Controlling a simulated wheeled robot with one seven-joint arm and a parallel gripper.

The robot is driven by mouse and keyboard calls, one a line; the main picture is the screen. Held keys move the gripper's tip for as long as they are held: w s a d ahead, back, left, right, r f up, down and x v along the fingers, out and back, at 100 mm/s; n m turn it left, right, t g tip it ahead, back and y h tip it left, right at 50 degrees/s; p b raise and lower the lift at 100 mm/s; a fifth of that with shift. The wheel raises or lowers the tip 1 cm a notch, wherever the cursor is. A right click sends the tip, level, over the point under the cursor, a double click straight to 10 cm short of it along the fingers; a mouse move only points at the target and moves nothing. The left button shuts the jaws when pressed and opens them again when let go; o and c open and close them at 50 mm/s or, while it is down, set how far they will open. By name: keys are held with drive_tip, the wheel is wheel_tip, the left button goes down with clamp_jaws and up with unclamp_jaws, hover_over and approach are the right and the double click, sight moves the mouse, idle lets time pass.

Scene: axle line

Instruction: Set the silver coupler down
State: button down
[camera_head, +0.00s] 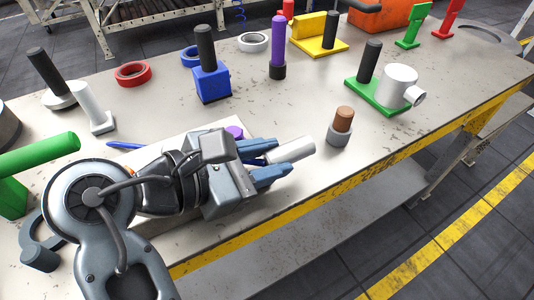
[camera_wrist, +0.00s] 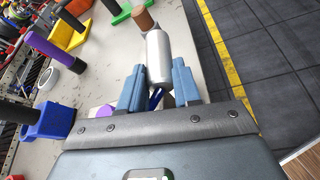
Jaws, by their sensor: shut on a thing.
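The silver coupler (camera_head: 293,150) is a plain light-grey cylinder sticking out from between the blue fingers of my gripper (camera_head: 283,157). It also shows in the wrist view (camera_wrist: 168,52), beyond the fingertips, pointing away from me. My gripper (camera_wrist: 160,72) is shut on its near end, which the fingers partly hide. The coupler lies about level, over the worktable (camera_head: 330,190) near its front edge. I cannot tell whether it touches the surface.
A brown-topped peg in a grey base (camera_head: 340,128) stands just beyond the coupler. A green plate (camera_head: 376,101) with a dark peg and a white cylinder (camera_head: 398,84) is further right. A blue block (camera_head: 211,83) and purple peg (camera_head: 278,45) stand behind.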

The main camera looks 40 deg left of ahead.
drive_tip(key=shift+f, duration=0.15)
drive_tip(key=shift+f, duration=0.15)
drive_tip(key=c, duration=0.8)
unclamp_jaws()
drive_tip(key=shift+r+b, duration=0.3)
drive_tip(key=shift+b, duration=0.05)
drive_tip(key=v, duration=1.1)
drive_tip(key=shift+w+p, duration=0.1)
drive_tip(key=shift+p, duration=0.3)
drive_tip(key=shift+o, duration=0.4)
drive_tip(key=shift+s+a+r, duration=0.1)
drive_tip(key=shift+s+r, duration=0.15)
drive_tip(key=shift+s, duration=0.3)
